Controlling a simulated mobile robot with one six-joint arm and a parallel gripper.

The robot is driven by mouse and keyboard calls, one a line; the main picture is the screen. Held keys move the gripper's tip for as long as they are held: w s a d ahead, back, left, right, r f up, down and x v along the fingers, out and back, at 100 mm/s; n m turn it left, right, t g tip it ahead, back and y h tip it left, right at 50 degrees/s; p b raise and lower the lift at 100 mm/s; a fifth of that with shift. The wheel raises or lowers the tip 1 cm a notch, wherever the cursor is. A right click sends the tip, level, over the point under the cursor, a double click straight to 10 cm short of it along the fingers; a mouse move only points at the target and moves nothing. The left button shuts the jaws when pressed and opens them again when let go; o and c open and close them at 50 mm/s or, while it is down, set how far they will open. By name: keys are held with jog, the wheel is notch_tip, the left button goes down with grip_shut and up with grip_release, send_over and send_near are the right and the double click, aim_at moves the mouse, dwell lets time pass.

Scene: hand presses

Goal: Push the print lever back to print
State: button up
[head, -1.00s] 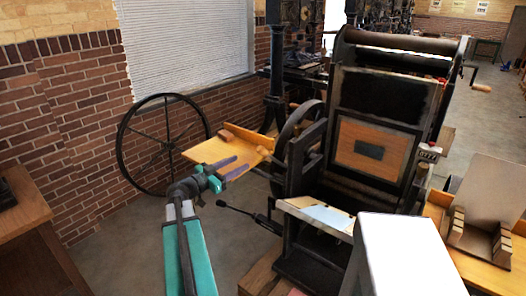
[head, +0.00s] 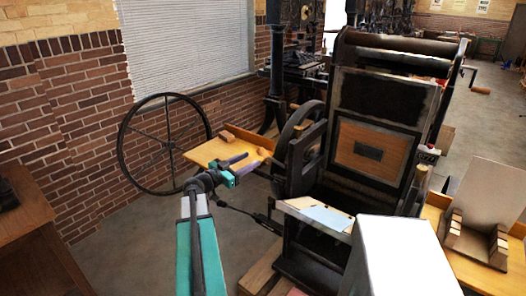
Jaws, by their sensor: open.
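The hand press (head: 384,110) stands right of centre, with its framed plate facing me. A thin black lever (head: 246,213) sticks out low from its left side, its dark grip end pointing left towards my arm. I take it for the print lever, though its base is partly lost against the dark frame. My gripper (head: 254,161) is open and empty, its two purple fingers apart and pointing right. In the picture it lies above the lever, in front of the wooden side board, apart from the lever grip. I cannot tell its exact depth.
The yellow wooden side board (head: 204,152) with a small block is behind my gripper. A large spoked wheel (head: 167,142) stands by the brick wall. A tilted plate with paper (head: 326,217) juts from the press front. Open floor lies left of the press.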

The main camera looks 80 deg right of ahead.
aim_at(263, 153)
jog(key=p+x, duration=0.3)
jog(key=x, duration=0.5)
jog(key=shift+s+d, duration=0.15)
jog(key=shift+d, duration=0.05)
jog(key=shift+c, duration=0.4)
